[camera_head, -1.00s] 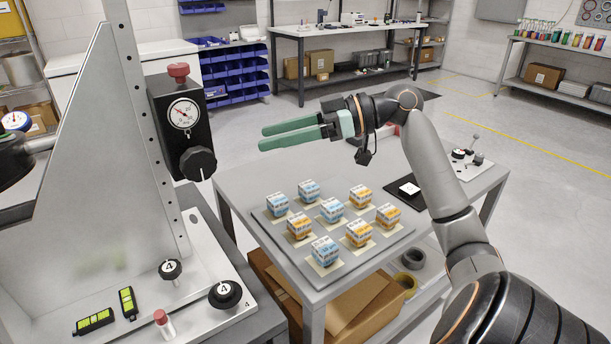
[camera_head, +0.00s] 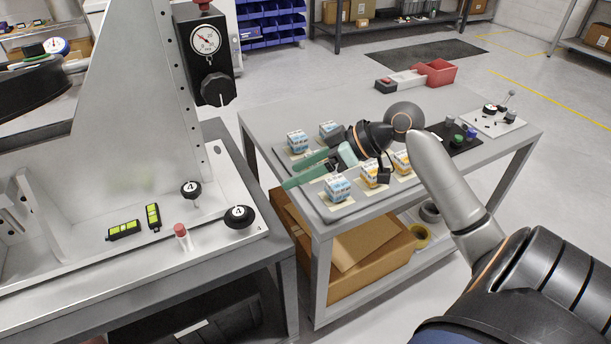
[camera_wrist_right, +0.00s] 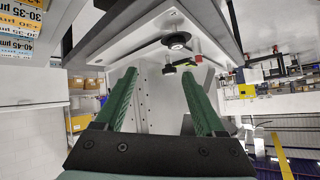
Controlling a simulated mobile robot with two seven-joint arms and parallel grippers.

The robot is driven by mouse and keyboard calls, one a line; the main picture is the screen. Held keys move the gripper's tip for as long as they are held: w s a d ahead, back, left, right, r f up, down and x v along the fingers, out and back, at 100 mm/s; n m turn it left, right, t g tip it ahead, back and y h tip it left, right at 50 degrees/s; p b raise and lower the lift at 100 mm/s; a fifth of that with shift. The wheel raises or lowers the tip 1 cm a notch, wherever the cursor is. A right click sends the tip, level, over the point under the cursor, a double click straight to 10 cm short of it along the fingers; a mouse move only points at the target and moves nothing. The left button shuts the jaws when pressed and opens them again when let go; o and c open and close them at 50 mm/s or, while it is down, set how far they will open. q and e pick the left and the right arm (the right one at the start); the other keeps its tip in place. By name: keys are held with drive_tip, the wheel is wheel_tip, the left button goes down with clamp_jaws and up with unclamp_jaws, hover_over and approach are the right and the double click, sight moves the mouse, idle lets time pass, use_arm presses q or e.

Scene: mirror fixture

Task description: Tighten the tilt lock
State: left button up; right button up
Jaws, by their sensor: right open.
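The fixture has a pale upright plate (camera_head: 130,110) and a flat base (camera_head: 215,160). Two black knobs with white-marked tops stand on the base: a smaller knob (camera_head: 191,189) and a larger knob (camera_head: 239,216) at the front right corner. A gauge box (camera_head: 206,45) on the column carries a black knob (camera_head: 217,89). I cannot tell which knob is the tilt lock. My right gripper (camera_head: 293,174) is open and empty, right of the base knobs and apart from them. In the wrist view, the larger knob (camera_wrist_right: 176,40) shows beyond the open fingers (camera_wrist_right: 159,75). My left gripper is not in view.
Labelled cubes (camera_head: 338,188) sit on a tray on the side table (camera_head: 375,97), below and beside my right gripper. Green-yellow levels (camera_head: 124,230) and a red-capped vial (camera_head: 182,234) are on the fixture base. A narrow gap separates the two tables.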

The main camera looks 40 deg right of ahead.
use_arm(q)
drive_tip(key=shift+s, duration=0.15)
use_arm(e)
drive_tip(key=shift+s+a+f, duration=0.15)
drive_tip(key=shift+s+f, duration=0.05)
drive_tip(key=shift+f, duration=0.3)
drive_tip(key=shift+s+a+f, duration=0.1)
drive_tip(key=shift+s+f, duration=0.1)
drive_tip(key=shift+f, duration=0.25)
